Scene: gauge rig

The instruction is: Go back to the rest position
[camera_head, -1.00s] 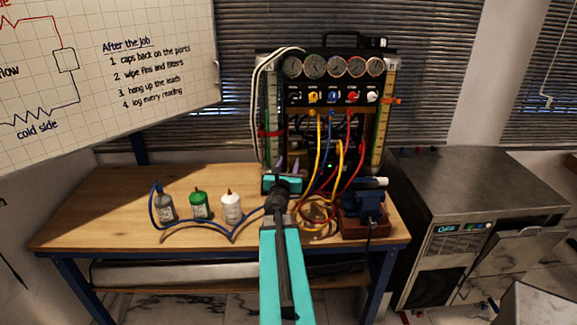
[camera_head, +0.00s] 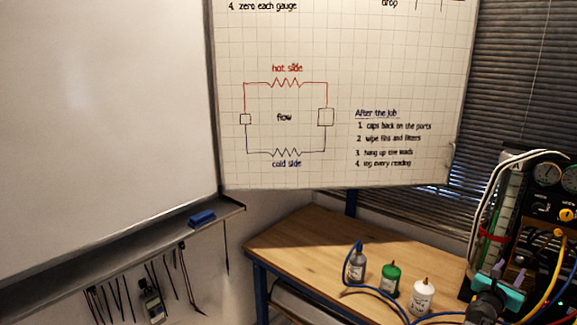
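My gripper (camera_head: 508,274) is at the lower right, a teal body with two pale purple fingers standing apart. It is in front of the gauge rig (camera_head: 558,215), at the right end of the wooden bench (camera_head: 310,240). Nothing shows between the fingers. The arm behind it is mostly cut off by the bottom edge. The rig is cut off by the right edge; its gauges, a yellow knob and a yellow hose show.
A grey bottle (camera_head: 357,266), a green bottle (camera_head: 391,280) and a white bottle (camera_head: 422,297) stand on the bench, with a blue hose (camera_head: 380,295) around them. A whiteboard (camera_head: 110,110) with a ledge (camera_head: 120,255) fills the left. Leads and a handheld meter (camera_head: 152,303) hang below it.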

